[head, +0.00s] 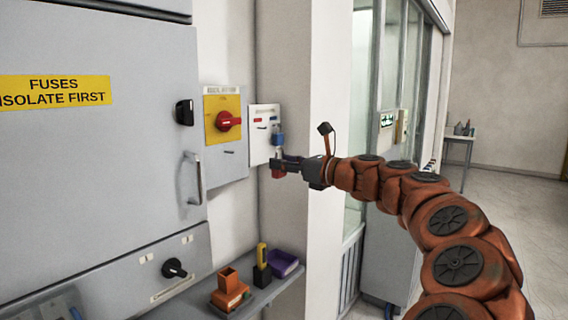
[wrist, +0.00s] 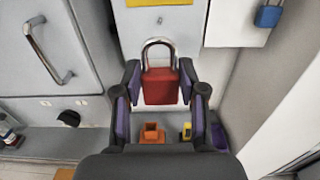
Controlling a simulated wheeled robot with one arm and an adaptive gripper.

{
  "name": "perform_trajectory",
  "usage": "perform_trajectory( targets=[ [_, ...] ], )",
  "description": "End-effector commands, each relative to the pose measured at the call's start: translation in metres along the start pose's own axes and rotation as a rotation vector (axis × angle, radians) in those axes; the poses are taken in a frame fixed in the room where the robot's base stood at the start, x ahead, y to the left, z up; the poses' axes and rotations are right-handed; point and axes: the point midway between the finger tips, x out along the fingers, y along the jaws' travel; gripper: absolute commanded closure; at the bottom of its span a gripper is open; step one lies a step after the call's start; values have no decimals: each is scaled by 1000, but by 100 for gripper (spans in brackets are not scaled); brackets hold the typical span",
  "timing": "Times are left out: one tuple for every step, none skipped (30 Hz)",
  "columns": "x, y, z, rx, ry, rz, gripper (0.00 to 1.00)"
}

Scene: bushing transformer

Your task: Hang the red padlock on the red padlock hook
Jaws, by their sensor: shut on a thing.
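My gripper (wrist: 160,98) is shut on the red padlock (wrist: 160,87), with a finger on each side of its body. The padlock is upright, its silver shackle pointing up. In the head view the red padlock (head: 278,173) shows small at the tip of my gripper (head: 284,164), in front of the wall and below the white board (head: 259,145). The board has a red label (head: 257,120) with a small dark hook below it; details are too small to tell. A blue padlock (head: 278,139) hangs at the board's right, also in the wrist view (wrist: 268,16).
A yellow switch plate (head: 212,133) with a red knob (head: 229,121) is left of the board. A grey cabinet (head: 95,150) with a handle (head: 192,180) stands further left. Below, a shelf (head: 205,312) holds an orange holder (head: 229,291) and a purple tray (head: 284,263).

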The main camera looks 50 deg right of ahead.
Motion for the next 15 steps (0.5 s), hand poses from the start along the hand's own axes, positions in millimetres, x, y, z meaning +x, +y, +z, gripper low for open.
perform_trajectory(
  targets=[
    [-1,0,0,0,0,0,97],
    [-1,0,0,0,-1,-1,97],
    [-2,0,1,0,-1,-1,97],
    [-4,0,1,0,-1,-1,97],
    [-5,0,1,0,-1,-2,97],
    [-6,-1,1,0,-1,-2,97],
    [-8,-1,1,0,-2,-2,97],
    [-9,-1,1,0,-2,-2,97],
    [-10,-1,1,0,-2,-2,97],
    [-12,-1,1,0,-2,-2,97],
    [-13,-1,1,0,-2,-2,97],
    [-15,-1,1,0,-2,-2,97],
    [-16,-1,1,0,-2,-3,97],
    [-17,-1,1,0,-2,-3,97],
    [-19,-1,1,0,-2,-3,97]
  ],
)
